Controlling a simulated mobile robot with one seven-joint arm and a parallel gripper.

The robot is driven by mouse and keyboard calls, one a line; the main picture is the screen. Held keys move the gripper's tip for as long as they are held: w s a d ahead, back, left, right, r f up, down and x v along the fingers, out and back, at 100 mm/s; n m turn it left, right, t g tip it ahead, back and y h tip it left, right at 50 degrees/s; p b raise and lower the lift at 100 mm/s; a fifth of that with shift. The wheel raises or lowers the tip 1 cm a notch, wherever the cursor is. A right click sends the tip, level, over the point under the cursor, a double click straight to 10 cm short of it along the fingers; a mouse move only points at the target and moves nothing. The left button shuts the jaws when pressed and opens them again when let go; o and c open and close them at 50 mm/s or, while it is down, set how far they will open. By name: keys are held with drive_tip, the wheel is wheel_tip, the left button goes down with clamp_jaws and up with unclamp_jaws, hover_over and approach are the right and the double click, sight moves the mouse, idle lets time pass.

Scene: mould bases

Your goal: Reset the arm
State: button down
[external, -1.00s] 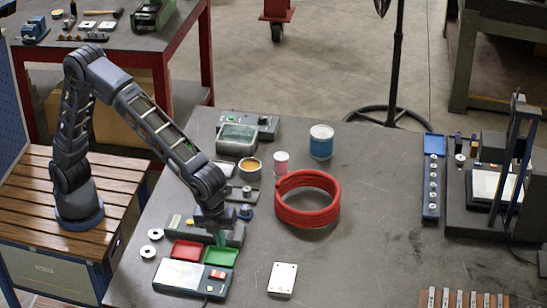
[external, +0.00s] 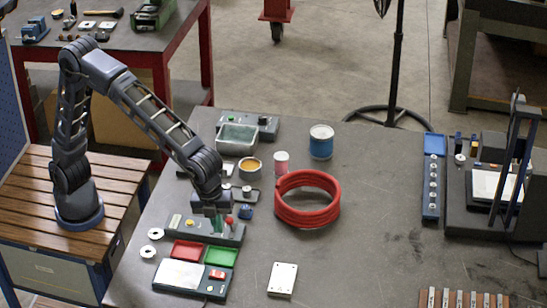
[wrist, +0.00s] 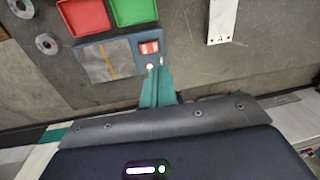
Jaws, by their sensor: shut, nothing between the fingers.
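My arm stands on the slatted wooden cart at the left and reaches over the dark table (external: 370,190). My gripper (external: 216,226) points down above the grey block unit behind the red and green trays. Its green fingers are shut and hold nothing. In the wrist view the closed fingertips of my gripper (wrist: 155,66) show in front of the scale-like device with a red display.
The table's middle right is clear.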

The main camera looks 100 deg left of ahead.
drive_tip(key=s+a+r+n+t, duration=0.1)
drive_tip(key=s+a+r+n, duration=0.35)
drive_tip(key=s+a, duration=0.45)
drive_tip(key=s+a+r+n+t, duration=0.1)
drive_tip(key=s+a+r+n, duration=0.35)
drive_tip(key=s+a, duration=0.4)
drive_tip(key=s+a+f+n, duration=0.1)
drive_tip(key=s+a+n, duration=0.1)
drive_tip(key=s, duration=0.5)
drive_tip(key=s+a+f+n, duration=0.1)
drive_tip(key=s+a+n, duration=0.2)
drive_tip(key=s, duration=0.4)
drive_tip(key=s+a+f+n+t, duration=0.1)
drive_tip(key=s+a+f+n, duration=0.1)
drive_tip(key=s, duration=0.5)
drive_tip(key=shift+a+n, duration=0.5)
drive_tip(key=shift+a, duration=0.45)
